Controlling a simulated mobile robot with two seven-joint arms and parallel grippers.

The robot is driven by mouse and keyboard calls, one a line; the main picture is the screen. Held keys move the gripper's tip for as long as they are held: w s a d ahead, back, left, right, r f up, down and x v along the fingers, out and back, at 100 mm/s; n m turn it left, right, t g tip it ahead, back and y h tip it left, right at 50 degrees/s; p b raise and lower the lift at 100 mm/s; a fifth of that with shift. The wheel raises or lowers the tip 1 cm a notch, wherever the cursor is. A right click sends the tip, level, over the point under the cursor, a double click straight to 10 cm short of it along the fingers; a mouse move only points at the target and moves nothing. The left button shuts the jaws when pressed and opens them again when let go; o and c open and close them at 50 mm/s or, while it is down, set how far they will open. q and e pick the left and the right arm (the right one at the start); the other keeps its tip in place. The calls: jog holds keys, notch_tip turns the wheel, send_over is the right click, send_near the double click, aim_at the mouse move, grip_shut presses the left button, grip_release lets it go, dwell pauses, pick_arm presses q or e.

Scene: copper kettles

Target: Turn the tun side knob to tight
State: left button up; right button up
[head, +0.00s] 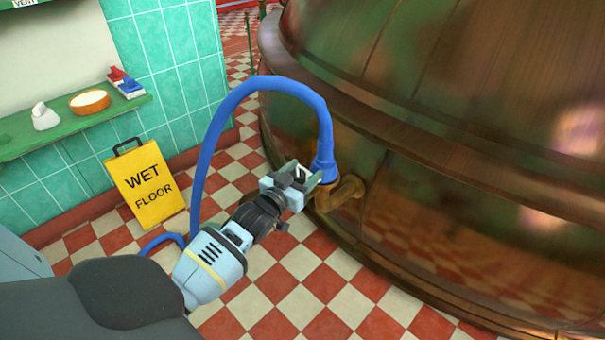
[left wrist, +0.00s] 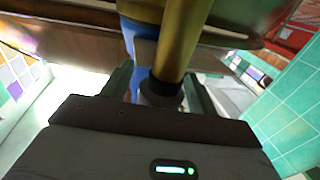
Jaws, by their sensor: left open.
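The copper tun (head: 450,130) fills the right of the head view. A brass pipe (head: 347,192) sticks out of its side, and a blue hose end (head: 325,170) sits at this pipe. My left gripper (head: 312,182) is open right beside the pipe and hose end. In the left wrist view, the brass pipe (left wrist: 183,45) runs down to a dark grey round piece (left wrist: 160,92) between the fingers of my left gripper (left wrist: 160,95). I cannot tell if this piece is the knob, or if the fingers touch it. My right gripper is not in view.
The blue hose (head: 212,135) arches up and over my left gripper and runs to the floor. A yellow wet floor sign (head: 148,190) stands by the tiled wall. A green shelf (head: 60,128) holds small items. The checkered floor (head: 300,290) is clear in front.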

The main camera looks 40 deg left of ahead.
pick_arm(q)
jog(key=shift+c, duration=1.4)
jog(key=c, duration=0.7)
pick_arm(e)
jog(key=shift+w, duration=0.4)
